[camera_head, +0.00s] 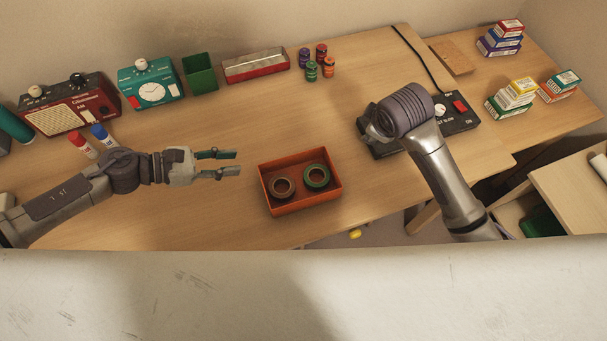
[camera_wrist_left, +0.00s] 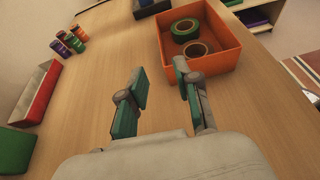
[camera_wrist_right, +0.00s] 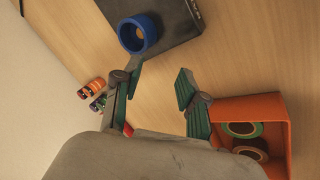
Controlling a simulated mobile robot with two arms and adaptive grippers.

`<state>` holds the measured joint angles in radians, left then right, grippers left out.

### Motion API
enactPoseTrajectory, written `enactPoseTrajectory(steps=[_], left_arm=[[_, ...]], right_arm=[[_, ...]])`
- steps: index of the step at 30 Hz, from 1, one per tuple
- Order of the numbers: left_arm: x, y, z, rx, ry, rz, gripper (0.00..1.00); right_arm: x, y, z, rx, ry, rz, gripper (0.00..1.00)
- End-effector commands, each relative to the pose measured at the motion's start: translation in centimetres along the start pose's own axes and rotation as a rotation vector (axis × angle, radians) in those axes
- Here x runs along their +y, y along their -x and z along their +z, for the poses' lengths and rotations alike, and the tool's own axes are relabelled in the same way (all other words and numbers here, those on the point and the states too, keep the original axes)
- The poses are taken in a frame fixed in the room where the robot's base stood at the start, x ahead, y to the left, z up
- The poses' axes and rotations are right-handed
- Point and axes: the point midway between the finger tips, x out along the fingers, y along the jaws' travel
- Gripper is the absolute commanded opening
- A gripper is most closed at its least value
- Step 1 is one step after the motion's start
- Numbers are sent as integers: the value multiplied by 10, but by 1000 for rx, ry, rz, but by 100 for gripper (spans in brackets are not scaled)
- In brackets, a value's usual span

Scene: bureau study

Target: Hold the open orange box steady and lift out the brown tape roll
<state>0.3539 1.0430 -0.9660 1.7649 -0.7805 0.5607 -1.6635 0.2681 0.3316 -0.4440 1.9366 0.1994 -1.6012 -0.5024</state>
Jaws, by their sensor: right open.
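The open orange box (camera_head: 308,204) stands on the desk near its front edge. The brown tape roll (camera_head: 283,196) lies flat in its left part, beside a green tape roll (camera_head: 327,178). Both rolls also show in the left wrist view, the brown one (camera_wrist_left: 187,50) nearer. My left gripper (camera_head: 240,163) is open and empty, to the left of the box and apart from it. My right gripper (camera_wrist_right: 158,76) is open and empty in the right wrist view, with the box beside it at lower right. In the head view my right arm hides its fingers.
A blue tape roll (camera_wrist_right: 151,38) lies on a dark flat thing near my right gripper. A red tray (camera_head: 256,68), a green bin (camera_head: 200,78) and several small jars (camera_head: 312,72) stand at the back. The desk between the box and tray is clear.

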Motion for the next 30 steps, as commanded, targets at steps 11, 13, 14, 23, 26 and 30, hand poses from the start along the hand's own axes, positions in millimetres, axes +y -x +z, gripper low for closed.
enactPoseTrajectory(steps=[11,13,14,23,26,30], left_arm=[[0,0,0,0,0,0,32],[0,0,0,0,0,0,32],[0,0,0,0,0,0,32],[0,-24,1,-4,-1,-1,32],[0,-44,2,-4,0,-2,32],[0,-72,2,-3,-1,-2,32]], right_arm=[[-153,59,-77,236,-24,-352,42],[-166,67,-82,250,-26,-387,42],[-170,69,-82,254,-26,-398,42],[-179,74,-85,262,-29,-425,42],[-179,74,-85,262,-29,-424,42],[-179,74,-85,262,-29,-423,42]])
